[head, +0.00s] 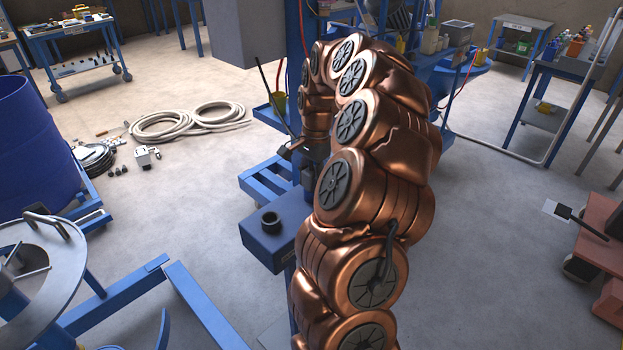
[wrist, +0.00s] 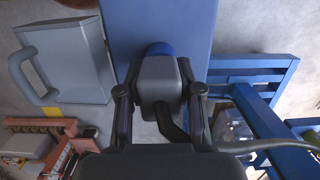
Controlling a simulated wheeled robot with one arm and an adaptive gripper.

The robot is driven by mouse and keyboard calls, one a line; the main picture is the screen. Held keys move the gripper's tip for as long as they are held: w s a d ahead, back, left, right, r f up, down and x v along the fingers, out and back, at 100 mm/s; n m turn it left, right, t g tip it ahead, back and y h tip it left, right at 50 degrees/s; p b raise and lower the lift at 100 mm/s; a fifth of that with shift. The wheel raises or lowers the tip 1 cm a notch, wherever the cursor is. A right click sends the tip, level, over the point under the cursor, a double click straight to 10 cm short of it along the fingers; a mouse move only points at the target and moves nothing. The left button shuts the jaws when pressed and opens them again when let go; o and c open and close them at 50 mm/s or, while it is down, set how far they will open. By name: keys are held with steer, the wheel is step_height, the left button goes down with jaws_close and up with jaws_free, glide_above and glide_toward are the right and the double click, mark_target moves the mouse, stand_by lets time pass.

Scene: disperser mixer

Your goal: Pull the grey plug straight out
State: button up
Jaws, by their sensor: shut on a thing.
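In the wrist view the grey plug (wrist: 160,76) is a dark boxy block with a dark cable (wrist: 170,124) running from its near end. My gripper (wrist: 160,90) is shut on it, one finger on each side. A rounded blue piece (wrist: 159,49) shows at the plug's far end, in front of a blue upright panel (wrist: 185,22). The plug's far end appears to meet the blue piece; whether it is seated cannot be told. In the head view my copper arm bends over and hides most of the gripper and plug by the blue post.
In the head view a blue box (head: 272,243) with a black round fitting stands left of my arm. A blue drum (head: 30,150), blue frame rails (head: 125,300) and coiled hose (head: 190,121) lie left. A red cart (head: 600,240) stands right. Open floor lies between.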

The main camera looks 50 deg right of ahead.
steer(key=shift+r, duration=0.1)
jaws_close()
steer(key=shift+r+p, duration=0.45)
steer(key=shift+r, duration=2.45)
steer(key=shift+r, duration=2)
